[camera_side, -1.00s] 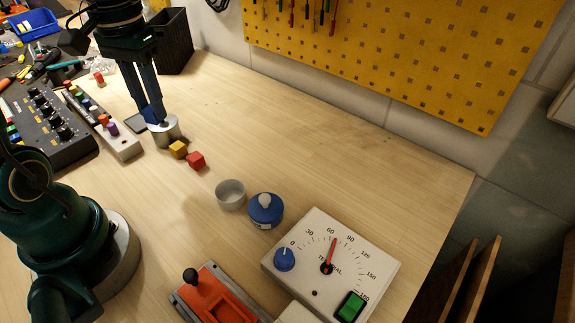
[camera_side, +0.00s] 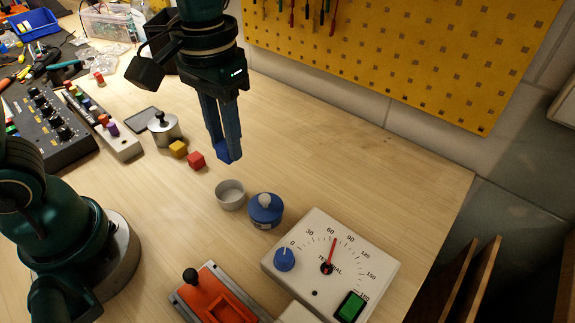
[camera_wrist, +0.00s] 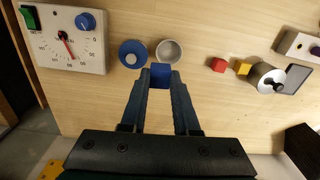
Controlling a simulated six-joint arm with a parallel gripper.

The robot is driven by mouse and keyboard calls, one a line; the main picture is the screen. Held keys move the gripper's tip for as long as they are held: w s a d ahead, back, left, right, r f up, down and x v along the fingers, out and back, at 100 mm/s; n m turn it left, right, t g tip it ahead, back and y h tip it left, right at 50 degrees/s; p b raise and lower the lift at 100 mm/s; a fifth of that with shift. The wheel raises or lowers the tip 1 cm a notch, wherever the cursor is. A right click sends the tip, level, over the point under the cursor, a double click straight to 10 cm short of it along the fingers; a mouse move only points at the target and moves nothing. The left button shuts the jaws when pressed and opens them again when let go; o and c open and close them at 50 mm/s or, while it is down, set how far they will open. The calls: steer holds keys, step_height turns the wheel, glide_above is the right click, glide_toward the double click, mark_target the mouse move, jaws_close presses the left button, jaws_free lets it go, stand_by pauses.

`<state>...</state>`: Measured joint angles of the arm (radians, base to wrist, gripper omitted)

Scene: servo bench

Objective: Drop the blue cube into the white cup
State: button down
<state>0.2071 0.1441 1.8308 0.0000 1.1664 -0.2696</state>
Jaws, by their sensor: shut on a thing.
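The blue cube (camera_side: 223,154) is between the fingertips of my gripper (camera_side: 226,146), which is shut on it and holds it above the table. In the wrist view the blue cube (camera_wrist: 160,70) also shows between the fingertips of my gripper (camera_wrist: 160,78). The white cup (camera_side: 230,195) stands upright and looks empty on the table, just below the cube in the side picture. The cup (camera_wrist: 169,51) also shows in the wrist view, just beyond the cube and slightly right.
A blue lidded pot (camera_side: 265,209) stands beside the cup. A red cube (camera_side: 196,160), a yellow cube (camera_side: 179,149) and a metal weight (camera_side: 165,129) are to the left. A dial box (camera_side: 331,262) and an orange tray (camera_side: 217,294) are nearer the front.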

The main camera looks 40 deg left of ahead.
steer(key=shift+f, duration=2.25)
steer(key=c, duration=0.6)
jaws_free()
steer(key=shift+r, duration=2.6)
